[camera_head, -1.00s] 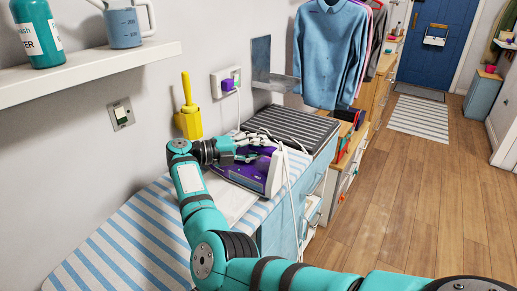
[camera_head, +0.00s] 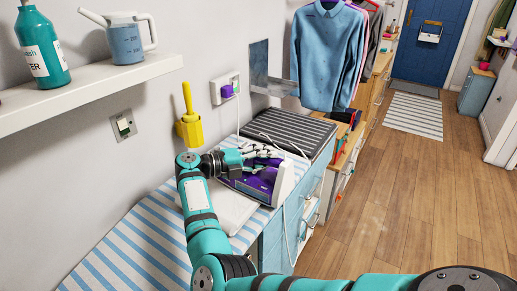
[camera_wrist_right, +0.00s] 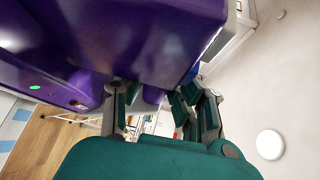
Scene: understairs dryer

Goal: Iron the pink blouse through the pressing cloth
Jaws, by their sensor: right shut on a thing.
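A purple and white iron (camera_head: 262,182) is at the far end of the blue-and-white striped ironing board (camera_head: 150,240). My right gripper (camera_head: 262,153) is shut on the iron's handle; whether the soleplate touches the board is hard to tell. In the right wrist view, the iron's purple body (camera_wrist_right: 130,45) fills the upper left above my fingers (camera_wrist_right: 165,105). A white cloth (camera_head: 230,208), probably the pressing cloth, lies on the board just in front of the iron, partly behind my arm. No pink blouse is visible on the board. My left gripper is out of view.
A dark ribbed mat (camera_head: 292,132) lies beyond the iron. The iron's white cord runs near a wall socket with a purple plug (camera_head: 227,91). A yellow holder (camera_head: 189,127) is on the left wall. Shirts (camera_head: 327,55) hang beyond. Floor at right is clear.

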